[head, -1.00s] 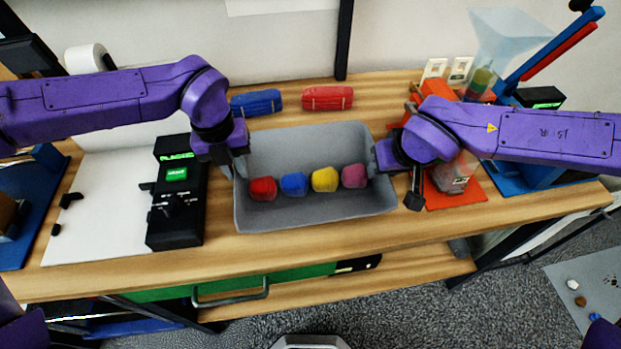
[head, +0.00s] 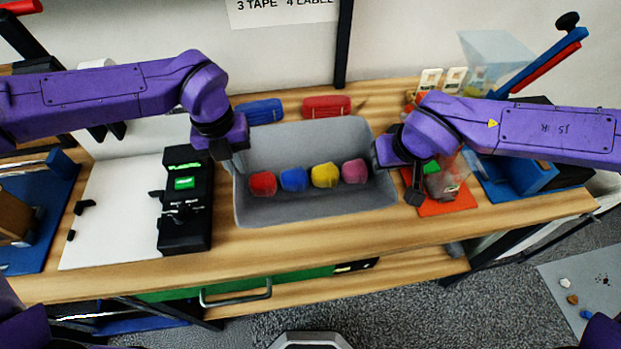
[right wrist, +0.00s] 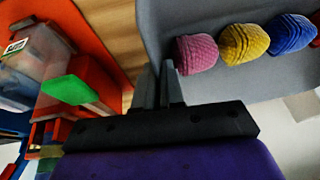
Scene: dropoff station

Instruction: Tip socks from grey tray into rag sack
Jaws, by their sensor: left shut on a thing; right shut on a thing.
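The grey tray (head: 300,207) is in the middle of the head view, over the wooden bench. Red (head: 263,184), blue (head: 294,180), yellow (head: 326,175) and pink (head: 355,171) rolled socks lie in a row inside it. My left gripper (head: 238,163) is shut on the tray's left wall. My right gripper (head: 380,153) is shut on its right wall; in the right wrist view, its fingers (right wrist: 160,88) pinch the tray rim beside the pink sock (right wrist: 196,54). The tray looks roughly level and appears raised from the bench. I cannot make out a rag sack.
A black device (head: 186,200) and white board (head: 115,215) lie left of the tray. Blue (head: 259,111) and red (head: 326,105) bundles lie behind it. An orange mat (head: 450,203) with a clear container is at right. Bare bench (head: 330,245) runs along the front.

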